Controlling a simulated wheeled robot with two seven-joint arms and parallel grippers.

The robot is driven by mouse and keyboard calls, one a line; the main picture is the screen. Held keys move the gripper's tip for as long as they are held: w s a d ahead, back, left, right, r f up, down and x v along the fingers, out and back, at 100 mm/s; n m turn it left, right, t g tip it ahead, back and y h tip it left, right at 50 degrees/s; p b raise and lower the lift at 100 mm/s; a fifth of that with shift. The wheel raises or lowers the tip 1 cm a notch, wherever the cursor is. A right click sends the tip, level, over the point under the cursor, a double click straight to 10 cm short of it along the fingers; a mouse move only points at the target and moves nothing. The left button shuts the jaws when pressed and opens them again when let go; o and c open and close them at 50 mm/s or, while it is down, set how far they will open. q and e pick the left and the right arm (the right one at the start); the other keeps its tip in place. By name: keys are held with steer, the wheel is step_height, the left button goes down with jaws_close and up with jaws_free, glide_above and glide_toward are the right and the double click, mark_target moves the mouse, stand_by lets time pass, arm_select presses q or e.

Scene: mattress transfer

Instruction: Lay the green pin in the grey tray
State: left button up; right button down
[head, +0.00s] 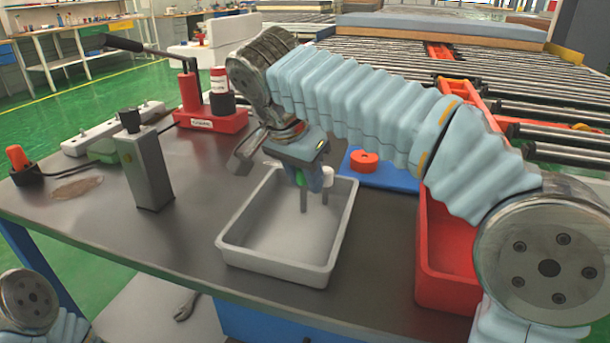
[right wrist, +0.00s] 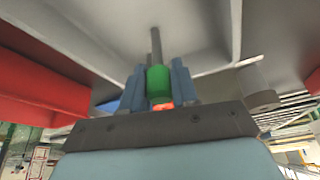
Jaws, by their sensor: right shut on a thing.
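The green pin (right wrist: 158,80) is a green-bodied piece with a thin grey shaft. In the right wrist view it stands between the two blue fingers of my right gripper (right wrist: 160,84), which is shut on it. In the head view my right gripper (head: 313,180) points down over the back part of the grey tray (head: 232,256). A bit of the pin's green (head: 300,177) shows there, with the fingers hiding most of it. The tray is open-topped, and its visible floor looks empty. My left gripper is out of view.
A red bin (head: 425,270) stands right of the tray. Behind the tray lies a blue board (head: 398,180) with a red round piece (head: 363,161). A grey block with a black knob (head: 146,170) and a red lever tool (head: 208,120) stand to the left.

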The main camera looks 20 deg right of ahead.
steer(key=shift+f, duration=0.1)
steer(key=c, duration=0.8)
jaws_free()
steer(key=shift+c, duration=0.2)
steer(key=shift+r, duration=0.3)
steer(key=p+v, duration=0.3)
steer(key=v, duration=0.8)
steer(key=shift+a+r, duration=0.2)
steer(key=shift+r, duration=0.1)
steer(key=shift+s, duration=0.15)
